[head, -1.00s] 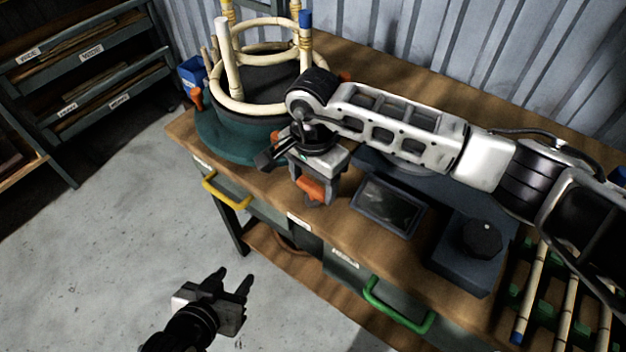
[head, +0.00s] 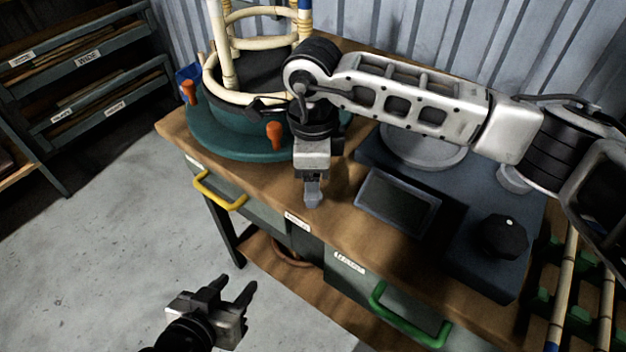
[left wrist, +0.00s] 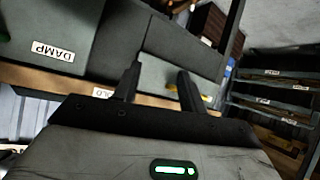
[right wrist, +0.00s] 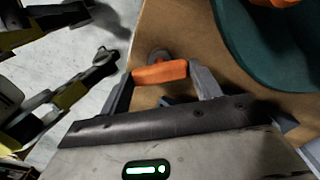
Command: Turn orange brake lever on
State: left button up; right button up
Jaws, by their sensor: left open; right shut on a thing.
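The orange brake lever (right wrist: 160,73) lies between the fingers of my right gripper in the right wrist view, in front of a small grey round part at the bench edge. My right gripper (head: 313,192) is shut on the lever; in the head view it points down at the front edge and hides the lever. My left gripper (head: 233,288) is open and empty, low over the floor to the left of the bench. Its two fingers stand apart in the left wrist view (left wrist: 159,78).
A teal turntable base (head: 215,135) with orange clamps (head: 274,135) carries a rattan frame (head: 228,55). A dark tablet (head: 398,202) and black knob (head: 503,236) are to the right. Yellow (head: 218,195) and green (head: 405,322) drawer handles stick out in front.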

jog(key=m+b, duration=0.2)
jog(key=m, duration=0.2)
jog(key=shift+m+b, duration=0.6)
jog(key=shift+m, duration=0.6)
pick_arm(q)
jog(key=shift+d+f, duration=0.15)
jog(key=shift+f, duration=0.6)
jog(key=shift+r+t, duration=0.2)
jog(key=shift+t, duration=0.1)
pick_arm(e)
jog(key=shift+r+m, duration=0.1)
jog(key=shift+m, duration=0.2)
jog(key=o, duration=1)
pick_arm(q)
jog(key=shift+f, duration=0.15)
jog(key=shift+f, duration=0.1)
